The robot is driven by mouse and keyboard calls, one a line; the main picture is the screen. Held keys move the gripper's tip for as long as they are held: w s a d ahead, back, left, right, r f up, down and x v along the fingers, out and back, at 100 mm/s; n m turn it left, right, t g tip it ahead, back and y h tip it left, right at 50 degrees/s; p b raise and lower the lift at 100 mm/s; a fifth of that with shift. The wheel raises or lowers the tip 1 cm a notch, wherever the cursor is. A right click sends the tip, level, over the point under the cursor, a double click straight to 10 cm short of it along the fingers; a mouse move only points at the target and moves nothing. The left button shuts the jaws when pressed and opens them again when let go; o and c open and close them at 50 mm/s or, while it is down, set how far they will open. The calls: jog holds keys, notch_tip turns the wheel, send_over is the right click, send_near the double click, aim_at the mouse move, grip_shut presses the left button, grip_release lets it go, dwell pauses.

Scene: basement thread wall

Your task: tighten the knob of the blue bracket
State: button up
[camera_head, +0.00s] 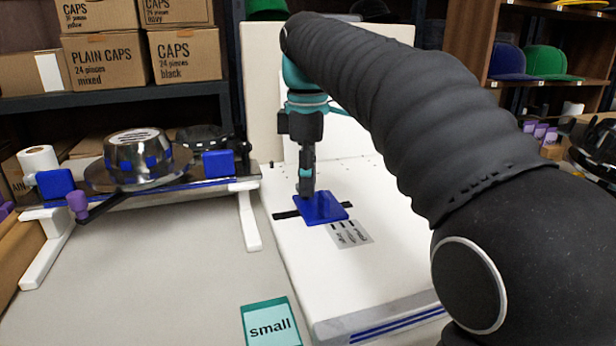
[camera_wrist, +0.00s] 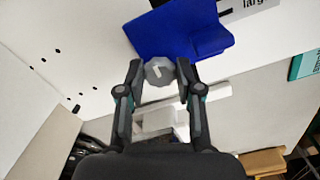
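The blue bracket (camera_head: 322,208) lies on the white board, over a dark slot. It also shows at the top of the wrist view (camera_wrist: 182,30). A grey, faceted knob (camera_wrist: 160,71) with a pale mark on top sits at the bracket's edge in the wrist view. My gripper (camera_head: 306,192) points down at the bracket's far left part. The knob is hidden behind my gripper in the head view.
A grey printed label (camera_head: 349,234) lies beside the bracket. A teal-edged "small" card (camera_head: 270,325) lies in front. At left stands a low rack (camera_head: 249,215) with a shiny metal form (camera_head: 138,157) and blue blocks. Cap boxes (camera_head: 101,63) fill the shelf behind.

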grip_shut()
jog(key=shift+r+p, duration=0.1)
jog(key=shift+p, duration=0.2)
jog(key=m+p, duration=0.2)
jog(key=m, duration=0.1)
jog(key=shift+s+r+p, duration=0.1)
jog(key=shift+r+p, duration=0.05)
jog(key=shift+p, duration=0.25)
jog(key=m+p, duration=0.3)
jog(key=m, duration=0.1)
jog(key=shift+p, duration=0.35)
jog(key=m+p, duration=0.3)
jog(key=m, duration=0.2)
jog(key=shift+s+a, duration=0.1)
jog(key=shift+a+f+m+p, duration=0.15)
jog(key=shift+m+p, duration=0.45)
jog(key=shift+m, duration=0.55)
jog(key=shift+d+f+m+p, duration=0.1)
jog(key=shift+m+p, duration=0.5)
jog(key=shift+m, duration=0.55)
